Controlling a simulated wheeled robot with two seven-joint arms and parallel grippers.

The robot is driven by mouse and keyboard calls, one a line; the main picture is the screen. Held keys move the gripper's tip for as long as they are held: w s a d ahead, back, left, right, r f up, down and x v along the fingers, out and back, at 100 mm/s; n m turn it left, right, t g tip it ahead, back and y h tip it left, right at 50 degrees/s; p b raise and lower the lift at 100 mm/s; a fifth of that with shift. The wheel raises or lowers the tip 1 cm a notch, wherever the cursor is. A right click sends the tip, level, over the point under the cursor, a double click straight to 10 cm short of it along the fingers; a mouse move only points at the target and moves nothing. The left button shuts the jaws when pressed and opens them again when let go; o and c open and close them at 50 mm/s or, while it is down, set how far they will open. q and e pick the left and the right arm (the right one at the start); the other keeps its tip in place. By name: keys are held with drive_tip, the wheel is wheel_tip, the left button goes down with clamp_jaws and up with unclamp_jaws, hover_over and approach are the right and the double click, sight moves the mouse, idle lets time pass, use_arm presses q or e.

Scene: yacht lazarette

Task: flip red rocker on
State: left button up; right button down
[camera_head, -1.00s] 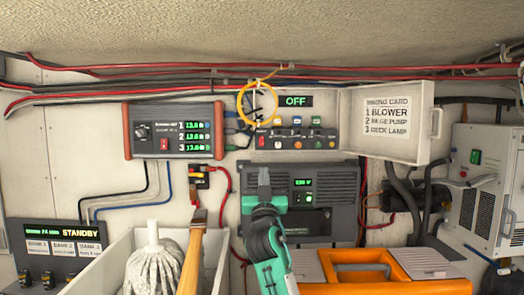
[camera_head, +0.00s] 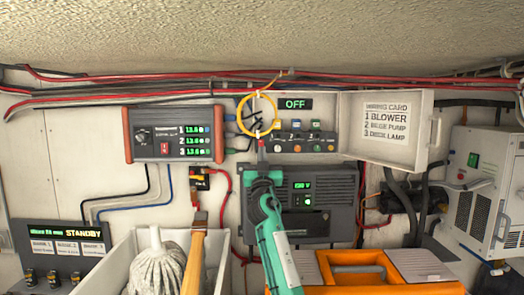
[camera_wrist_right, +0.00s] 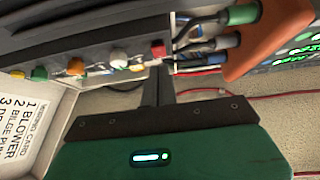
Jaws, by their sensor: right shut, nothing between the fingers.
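The switch panel (camera_head: 298,146) is on the back wall under a small display (camera_head: 295,103) reading OFF. In the right wrist view the red rocker (camera_wrist_right: 158,49) shows at the end of the row, just beyond my fingertips. My right gripper (camera_head: 262,155) is shut and empty, pointing up at the rocker from below. Its fingers (camera_wrist_right: 157,85) show together in the wrist view; I cannot tell whether they touch the rocker. My left gripper is out of view.
A yellow ring (camera_head: 256,116) hangs just above the panel's left end. An open cover with a wiring card (camera_head: 388,128) is at its right. A red-sided display unit (camera_head: 172,134) is at the left. A mop (camera_head: 156,265) and an orange toolbox (camera_head: 330,270) stand below.

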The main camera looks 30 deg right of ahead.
drive_tip(key=shift+w+d+f, duration=0.1)
drive_tip(key=shift+w+d, duration=0.35)
drive_tip(key=shift+w, duration=0.35)
drive_tip(key=shift+w+d+f+b, duration=0.15)
drive_tip(key=shift+f+b, duration=0.15)
drive_tip(key=shift+b, duration=0.85)
drive_tip(key=shift+r+p, duration=0.25)
drive_tip(key=shift+p, duration=0.05)
drive_tip(key=shift+w, duration=0.1)
drive_tip(key=shift+f, duration=0.1)
